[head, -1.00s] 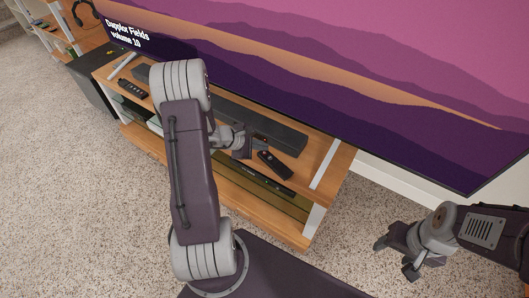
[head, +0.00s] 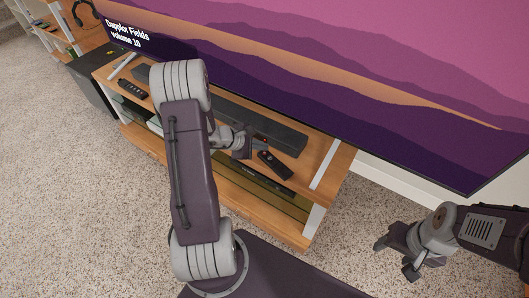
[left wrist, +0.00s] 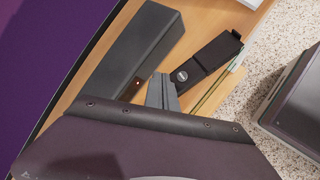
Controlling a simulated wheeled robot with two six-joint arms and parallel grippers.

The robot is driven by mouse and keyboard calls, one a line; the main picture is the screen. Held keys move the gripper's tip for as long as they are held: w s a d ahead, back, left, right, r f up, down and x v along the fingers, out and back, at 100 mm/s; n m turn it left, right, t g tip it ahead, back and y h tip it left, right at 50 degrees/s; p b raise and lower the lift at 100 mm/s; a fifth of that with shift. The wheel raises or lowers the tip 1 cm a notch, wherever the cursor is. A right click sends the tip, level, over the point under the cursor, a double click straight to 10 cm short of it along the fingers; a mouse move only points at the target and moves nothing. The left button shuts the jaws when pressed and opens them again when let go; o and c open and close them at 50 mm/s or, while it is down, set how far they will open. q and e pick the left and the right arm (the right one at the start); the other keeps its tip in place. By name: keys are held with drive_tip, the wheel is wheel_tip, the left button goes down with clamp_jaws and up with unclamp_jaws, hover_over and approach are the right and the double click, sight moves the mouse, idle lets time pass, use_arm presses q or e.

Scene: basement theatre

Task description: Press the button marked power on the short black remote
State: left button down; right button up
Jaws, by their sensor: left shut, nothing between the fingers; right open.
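A black remote (head: 274,164) lies on the wooden top of the TV stand, near its front edge. In the left wrist view this remote (left wrist: 207,61) shows a round pad near the end closest to my gripper; its button labels are too small to read. My left gripper (head: 247,152) is shut and empty, just left of the remote. In the left wrist view its fingertips (left wrist: 161,78) are close beside the round-pad end; I cannot tell whether they touch. My right gripper (head: 394,260) is open and empty over the carpet at the right.
A second dark remote (head: 132,89) lies on the stand's left part. A long black soundbar (head: 275,131) lies behind the near remote, with a small light in the left wrist view (left wrist: 137,83). The large TV screen (head: 330,75) rises behind. Carpet (head: 85,170) in front is clear.

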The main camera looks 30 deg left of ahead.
idle(0.3)
use_arm(q)
drive_tip(key=shift+f+b, duration=0.45)
drive_tip(key=shift+b, duration=0.2)
drive_tip(key=shift+f+b, duration=0.2)
drive_tip(key=shift+b, duration=0.1)
idle(0.3)
drive_tip(key=shift+r+p, duration=0.4)
drive_tip(key=shift+r, duration=0.3)
drive_tip(key=shift+r, duration=0.1)
wheel_tip(320, 180, up, 6)
drive_tip(key=p, duration=0.4)
drive_tip(key=shift+p, duration=0.3)
